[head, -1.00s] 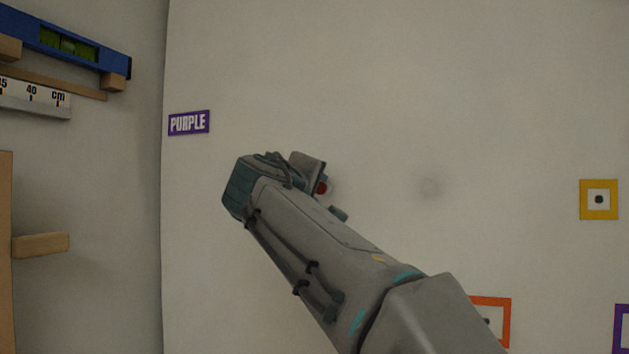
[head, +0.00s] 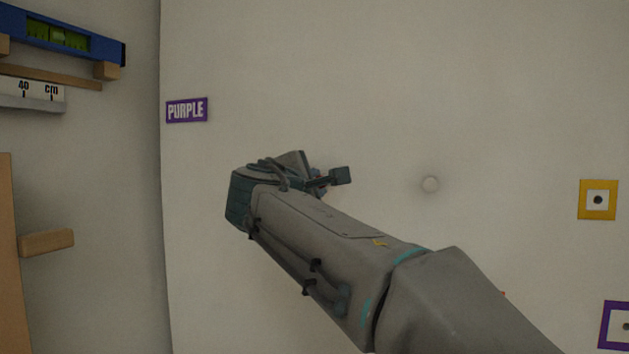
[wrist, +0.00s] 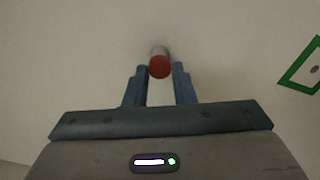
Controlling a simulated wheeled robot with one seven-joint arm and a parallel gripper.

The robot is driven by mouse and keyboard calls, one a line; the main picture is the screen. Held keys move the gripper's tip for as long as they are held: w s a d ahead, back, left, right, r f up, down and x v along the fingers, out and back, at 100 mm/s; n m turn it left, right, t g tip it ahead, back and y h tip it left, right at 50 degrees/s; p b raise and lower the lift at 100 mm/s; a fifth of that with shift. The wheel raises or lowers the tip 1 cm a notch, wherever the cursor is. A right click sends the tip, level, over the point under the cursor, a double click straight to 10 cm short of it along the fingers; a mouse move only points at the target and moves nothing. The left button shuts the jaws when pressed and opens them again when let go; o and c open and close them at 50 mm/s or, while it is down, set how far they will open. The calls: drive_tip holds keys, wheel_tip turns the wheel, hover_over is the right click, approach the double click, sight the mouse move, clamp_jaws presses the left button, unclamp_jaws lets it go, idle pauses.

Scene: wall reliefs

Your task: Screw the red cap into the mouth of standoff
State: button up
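The red cap (wrist: 160,68) shows in the wrist view as a round red face between my fingers. A pale grey cylinder, the standoff (wrist: 158,50), is right behind it and runs to the wall. The cap appears to sit at the standoff's mouth; how deep it sits I cannot tell. My gripper (wrist: 158,70) is open, with a finger on each side of the cap and small gaps showing. In the head view my gripper (head: 322,172) is near the wall, and my arm and fingers hide most of the cap and standoff.
Another pale round knob (head: 429,184) is on the wall to the right. A purple label (head: 187,110), a yellow-framed square (head: 598,187) and a purple-framed square (head: 614,308) are on the wall. A blue level (head: 62,35) and wooden peg (head: 47,243) are at left.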

drive_tip(key=shift+c, duration=1.2)
drive_tip(key=shift+f+m+b, duration=0.3)
drive_tip(key=shift+m+b, duration=0.6)
drive_tip(key=shift+b, duration=0.25)
drive_tip(key=o, duration=0.9)
drive_tip(key=shift+r+p, duration=0.35)
drive_tip(key=shift+p, duration=0.05)
